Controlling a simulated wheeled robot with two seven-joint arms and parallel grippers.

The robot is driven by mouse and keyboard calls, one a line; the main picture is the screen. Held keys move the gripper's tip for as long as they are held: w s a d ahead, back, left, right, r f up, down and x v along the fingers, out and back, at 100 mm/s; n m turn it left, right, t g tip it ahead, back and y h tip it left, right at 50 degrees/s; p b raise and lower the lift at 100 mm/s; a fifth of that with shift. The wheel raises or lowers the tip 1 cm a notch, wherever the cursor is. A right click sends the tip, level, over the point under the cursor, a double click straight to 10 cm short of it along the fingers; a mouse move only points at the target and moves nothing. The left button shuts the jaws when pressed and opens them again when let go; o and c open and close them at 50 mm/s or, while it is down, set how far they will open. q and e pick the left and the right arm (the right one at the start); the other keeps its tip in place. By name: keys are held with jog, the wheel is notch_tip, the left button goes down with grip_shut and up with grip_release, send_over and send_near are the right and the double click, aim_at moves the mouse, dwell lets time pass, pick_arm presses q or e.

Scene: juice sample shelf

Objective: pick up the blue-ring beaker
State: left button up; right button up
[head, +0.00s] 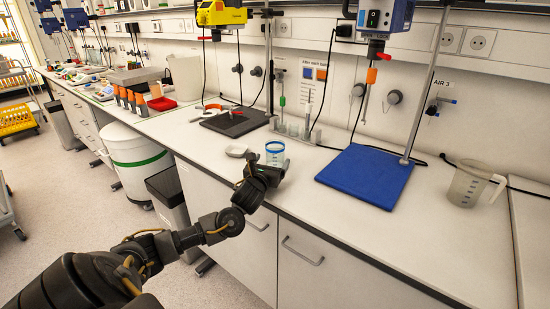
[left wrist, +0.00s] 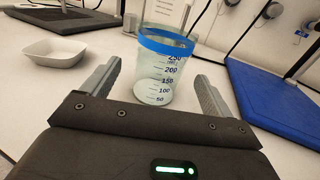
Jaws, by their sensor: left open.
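The blue-ring beaker (head: 275,153) stands upright on the white bench near its front edge. It is clear, with a blue band at the rim and blue volume marks. In the left wrist view the beaker (left wrist: 162,75) is just ahead of my left gripper (left wrist: 158,85). The two grey fingers are apart, one on each side of the beaker, with visible gaps, and nothing is held. In the head view my left gripper (head: 262,174) is at the bench edge, close in front of the beaker, and its fingers are hard to make out. My right gripper is not in view.
A white dish (head: 236,150) sits left of the beaker and a blue mat (head: 366,176) lies to the right. A black mat (head: 235,121) and a stand with glassware (head: 296,132) are behind. A clear jug (head: 468,186) stands at far right. The bench between mat and jug is clear.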

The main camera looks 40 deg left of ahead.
pick_arm(q)
jog(key=shift+w+a, duration=0.1)
jog(key=shift+w, duration=0.3)
jog(key=shift+w+a, duration=0.2)
jog(key=shift+w, duration=0.2)
jog(key=x, duration=0.5)
jog(key=shift+p, duration=0.35)
jog(key=shift+s, duration=0.1)
jog(key=c, duration=1.3)
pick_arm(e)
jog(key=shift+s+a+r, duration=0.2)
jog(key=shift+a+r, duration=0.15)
pick_arm(q)
jog(key=shift+o, duration=0.2)
jog(key=shift+r, duration=0.25)
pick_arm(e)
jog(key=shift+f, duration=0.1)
